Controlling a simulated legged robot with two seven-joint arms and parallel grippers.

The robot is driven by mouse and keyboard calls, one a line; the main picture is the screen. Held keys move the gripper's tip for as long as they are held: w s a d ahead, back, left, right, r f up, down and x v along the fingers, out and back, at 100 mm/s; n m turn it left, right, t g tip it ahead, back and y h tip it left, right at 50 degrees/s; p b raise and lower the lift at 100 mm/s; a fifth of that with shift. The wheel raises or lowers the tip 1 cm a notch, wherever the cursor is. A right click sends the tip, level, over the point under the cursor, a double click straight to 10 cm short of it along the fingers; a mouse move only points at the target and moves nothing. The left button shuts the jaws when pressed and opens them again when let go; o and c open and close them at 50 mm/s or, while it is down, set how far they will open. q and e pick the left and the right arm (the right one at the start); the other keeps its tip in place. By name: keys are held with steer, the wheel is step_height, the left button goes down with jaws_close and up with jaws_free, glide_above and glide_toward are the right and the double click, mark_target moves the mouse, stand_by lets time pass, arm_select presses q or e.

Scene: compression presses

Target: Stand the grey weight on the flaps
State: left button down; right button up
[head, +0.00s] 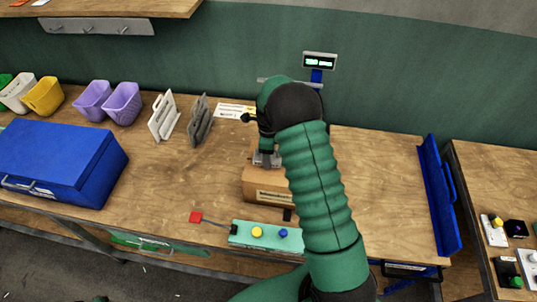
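A brown cardboard box (257,182) with a pale label on its front stands on the workbench, right of its middle. My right arm crosses in front of it and hides its right part and most of its top, so I cannot tell how the flaps lie. My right gripper (266,158) points down at the top of the box. A small grey piece shows there, but I cannot tell whether it is the grey weight or part of the gripper. The fingers are too small and covered to read. My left gripper is not in view.
A teal control panel (243,232) with yellow and blue buttons lies in front of the box. A blue case (60,160) and purple bins (122,104) stand left. A display (320,61) rises behind. The bench (385,180) is clear on the right, up to a blue panel (436,195).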

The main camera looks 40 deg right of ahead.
steer(key=o, duration=0.5)
steer(key=shift+a+r, duration=0.15)
steer(key=shift+c, duration=0.2)
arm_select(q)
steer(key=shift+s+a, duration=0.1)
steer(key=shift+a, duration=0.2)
arm_select(e)
steer(key=shift+o, duration=0.2)
steer(key=shift+a, duration=0.1)
steer(key=shift+s, duration=0.1)
steer(key=shift+r, duration=0.3)
arm_select(q)
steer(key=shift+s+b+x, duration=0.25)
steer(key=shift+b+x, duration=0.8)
steer(key=shift+b, duration=0.1)
arm_select(e)
step_height(320, 180, up, 16)
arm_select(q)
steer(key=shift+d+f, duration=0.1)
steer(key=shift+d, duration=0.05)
